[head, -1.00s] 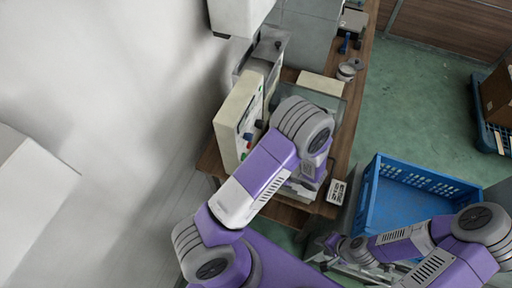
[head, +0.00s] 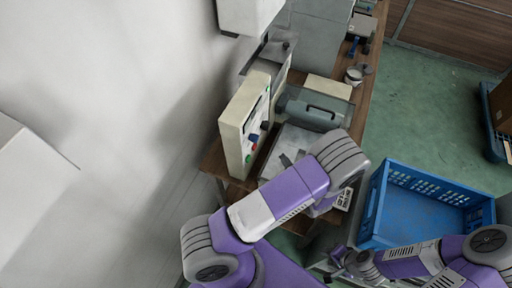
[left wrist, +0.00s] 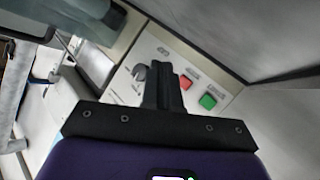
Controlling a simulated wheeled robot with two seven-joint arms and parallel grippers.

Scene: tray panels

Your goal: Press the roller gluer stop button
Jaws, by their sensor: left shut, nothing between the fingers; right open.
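The roller gluer's cream control panel (head: 234,128) stands on the wooden bench in the head view, its small buttons and dark knobs facing right. In the left wrist view, the panel face carries a red button (left wrist: 186,82), a green button (left wrist: 208,101) and a grey knob (left wrist: 140,73). Labels are too small to read. My left gripper (left wrist: 164,70) is shut and empty, with its fingertips in front of the panel, just left of the red button in that view. Contact cannot be told. In the head view it is mostly hidden by my arm. My right gripper (head: 343,262) is open, low at the right.
The gluer's roller cover (head: 312,112) with a handle lies right of the panel. A blue crate (head: 372,205) stands right of the bench. A white wall borders the left. Green floor (head: 420,110) lies open beyond the crate.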

